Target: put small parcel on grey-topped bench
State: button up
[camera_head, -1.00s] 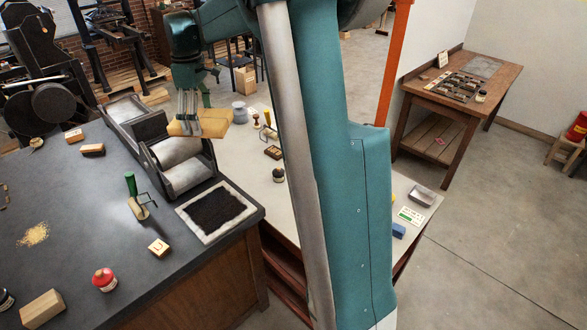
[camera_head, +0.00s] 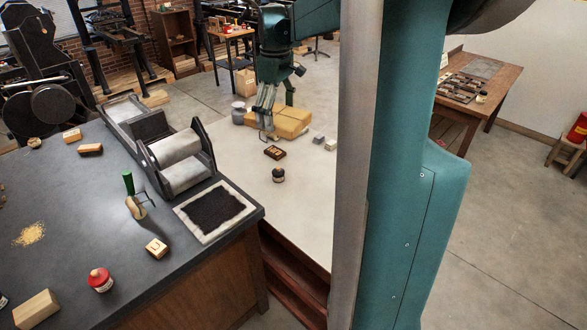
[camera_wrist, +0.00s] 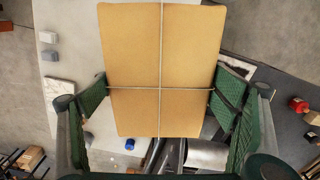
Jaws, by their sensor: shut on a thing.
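My gripper (camera_head: 265,118) is shut on the small parcel (camera_head: 285,122), a tan box tied with pale string. The wrist view shows the parcel (camera_wrist: 160,50) between the green finger pads. In the head view it shows over the far part of the pale grey-topped bench (camera_head: 300,205). The wrist view suggests it is held above the top; the height of the gap is unclear. A second bench, with a dark grey top (camera_head: 80,220), stands at the left. My arm hides the right part of the pale bench in the head view.
On the pale bench are a grey jar (camera_head: 238,113), a brown-black stamp (camera_head: 275,153), a dark bottle (camera_head: 278,175) and a small grey block (camera_head: 318,138). Its near middle is clear. The dark bench carries a roller press (camera_head: 180,165) and an ink slab (camera_head: 215,212).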

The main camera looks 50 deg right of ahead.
jog(key=s+d+f+m+b, duration=0.1)
jog(key=s+d+m, duration=0.1)
jog(key=s+d, duration=0.3)
jog(key=s+d+f+m, duration=0.1)
jog(key=s+d, duration=0.2)
jog(key=s, duration=0.4)
send_over(314, 209)
notch_tip(314, 209, down, 27)
jog(key=shift+r, duration=0.15)
jog(key=shift+d, duration=0.1)
jog(key=shift+f+b, duration=0.6)
jog(key=shift+f, duration=2.5)
jog(key=shift+f, duration=0.1)
jog(key=shift+f+b, duration=0.3)
jog(key=shift+f, duration=1.5)
jog(key=shift+f, duration=0.1)
